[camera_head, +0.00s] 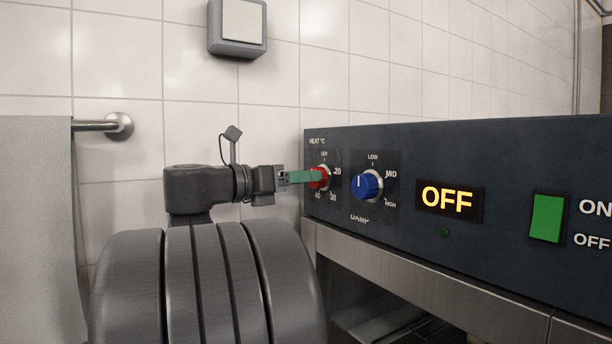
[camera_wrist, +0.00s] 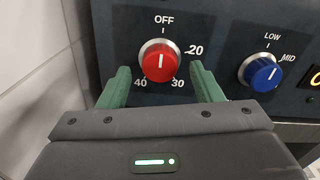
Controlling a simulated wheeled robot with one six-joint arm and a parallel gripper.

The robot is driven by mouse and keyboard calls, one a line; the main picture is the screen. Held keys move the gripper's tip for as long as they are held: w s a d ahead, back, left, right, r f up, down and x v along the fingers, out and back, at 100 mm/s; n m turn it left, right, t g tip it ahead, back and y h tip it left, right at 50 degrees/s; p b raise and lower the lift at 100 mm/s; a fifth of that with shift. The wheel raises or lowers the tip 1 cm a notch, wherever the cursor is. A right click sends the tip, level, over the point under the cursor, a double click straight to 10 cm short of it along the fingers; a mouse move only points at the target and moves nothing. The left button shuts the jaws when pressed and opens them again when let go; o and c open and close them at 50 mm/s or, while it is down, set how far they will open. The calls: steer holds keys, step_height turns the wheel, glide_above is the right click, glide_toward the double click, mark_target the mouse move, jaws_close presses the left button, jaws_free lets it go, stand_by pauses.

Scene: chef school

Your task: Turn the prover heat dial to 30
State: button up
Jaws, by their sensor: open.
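The red heat dial (camera_wrist: 158,64) is on the front of the dark prover panel, with OFF above it, 20 at upper right, 30 at lower right and 40 at lower left. Its white mark looks upright, in line with OFF. My gripper (camera_wrist: 160,70) is open, with one green finger on either side of the dial. Gaps show between both fingertips and the dial in the wrist view. In the head view, my gripper (camera_head: 308,177) reaches the panel from the left and partly hides the red dial (camera_head: 323,177).
A blue damp dial (camera_head: 366,185) sits right of the heat dial, marked LOW, MID and HIGH. Further right are a display (camera_head: 448,200) reading OFF and a green switch (camera_head: 547,217). A tiled wall (camera_head: 330,80) rises behind, close to the panel's left end.

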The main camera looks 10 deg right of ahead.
steer(key=shift+x, duration=0.95)
steer(key=c, duration=1)
